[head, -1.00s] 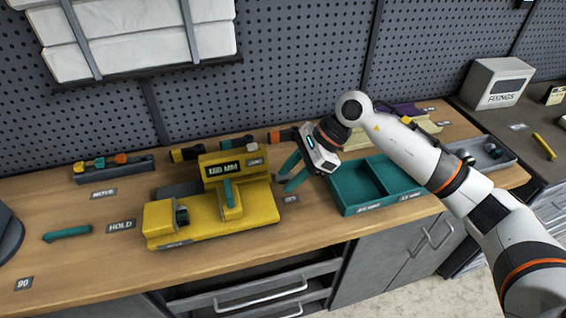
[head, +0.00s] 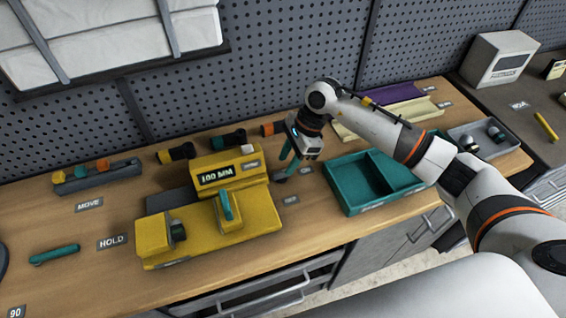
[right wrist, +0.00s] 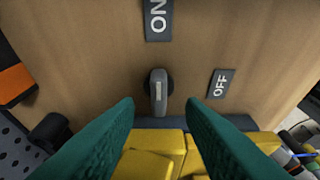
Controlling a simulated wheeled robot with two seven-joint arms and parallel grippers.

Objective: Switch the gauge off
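The yellow gauge (head: 258,218) stands on the wooden bench, its display (head: 215,175) lit and reading 100 MM. A grey switch lever (right wrist: 158,92) on a dark round base shows in the right wrist view. The lever lies in line with the ON label (right wrist: 158,20); the OFF label (right wrist: 221,83) is to its right. My right gripper (head: 284,174) is beside the gauge's right end, pointing down. In the right wrist view its teal fingers (right wrist: 160,108) are apart, with the lever showing in the gap; contact is not visible. My left gripper is out of view.
A teal two-part tray (head: 340,190) is right of the gripper. A grey tray (head: 512,137) lies farther right. Several dark cylindrical pieces with coloured ends, such as one (head: 176,154), lie behind the gauge. A teal bar (head: 54,254) and the HOLD label (head: 113,241) are left.

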